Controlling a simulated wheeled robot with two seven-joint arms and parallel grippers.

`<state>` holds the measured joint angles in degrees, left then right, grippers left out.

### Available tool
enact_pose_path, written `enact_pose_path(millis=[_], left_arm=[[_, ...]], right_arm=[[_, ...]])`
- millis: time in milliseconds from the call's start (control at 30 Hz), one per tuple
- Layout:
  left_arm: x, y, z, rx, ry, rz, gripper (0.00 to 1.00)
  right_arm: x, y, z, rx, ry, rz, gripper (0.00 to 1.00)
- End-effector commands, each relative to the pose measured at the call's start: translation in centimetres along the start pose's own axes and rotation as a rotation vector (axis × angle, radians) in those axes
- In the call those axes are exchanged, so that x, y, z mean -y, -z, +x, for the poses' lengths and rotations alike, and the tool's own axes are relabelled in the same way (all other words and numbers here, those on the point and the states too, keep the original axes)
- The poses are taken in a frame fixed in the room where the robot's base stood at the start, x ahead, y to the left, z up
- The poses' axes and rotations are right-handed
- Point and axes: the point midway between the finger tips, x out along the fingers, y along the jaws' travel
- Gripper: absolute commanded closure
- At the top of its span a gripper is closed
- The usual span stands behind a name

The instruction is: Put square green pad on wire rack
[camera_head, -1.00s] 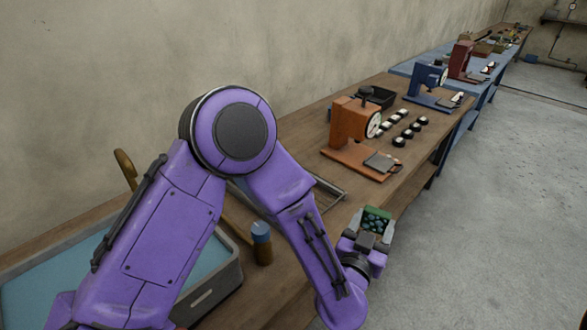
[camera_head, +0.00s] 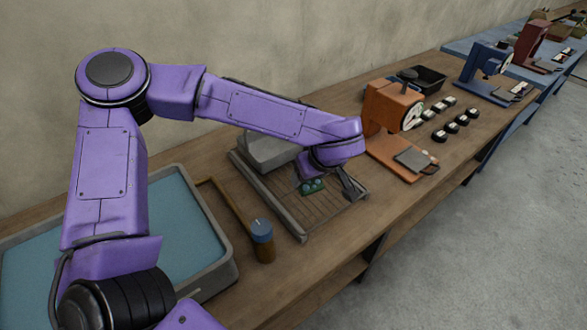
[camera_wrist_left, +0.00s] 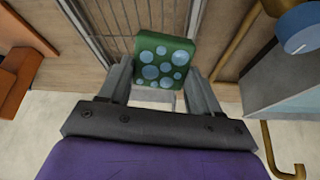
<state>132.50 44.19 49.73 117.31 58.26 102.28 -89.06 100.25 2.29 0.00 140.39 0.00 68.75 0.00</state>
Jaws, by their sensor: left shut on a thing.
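The square green pad (camera_head: 311,187), with light blue round spots, is in my left gripper (camera_head: 325,186) over the wire rack (camera_head: 322,212). The left wrist view also shows the pad (camera_wrist_left: 162,60) between the two grey fingers (camera_wrist_left: 162,88), with the rack's wires (camera_wrist_left: 115,28) behind it. My left gripper is shut on the pad and points down. I cannot tell whether the pad touches the wires. My left forearm hides part of the rack. My right gripper is out of view.
A grey block (camera_head: 268,150) sits at the rack's back.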

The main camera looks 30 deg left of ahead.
Motion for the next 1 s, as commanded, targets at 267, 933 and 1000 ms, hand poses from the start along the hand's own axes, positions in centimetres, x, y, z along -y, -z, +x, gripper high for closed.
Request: enact_pose_path(millis=[267,933,1000], left_arm=[[4.1,-2.0,-3.0,0.445,0.045,-0.188,0.69],[-5.3,1.7,8.4,0.469,0.051,-0.197,0.69],[-5.7,1.7,9.1,0.468,0.051,-0.198,0.69]], right_arm=[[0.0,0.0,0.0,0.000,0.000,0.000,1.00],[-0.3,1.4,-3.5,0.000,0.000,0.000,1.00],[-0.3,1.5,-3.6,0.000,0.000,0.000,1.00]])
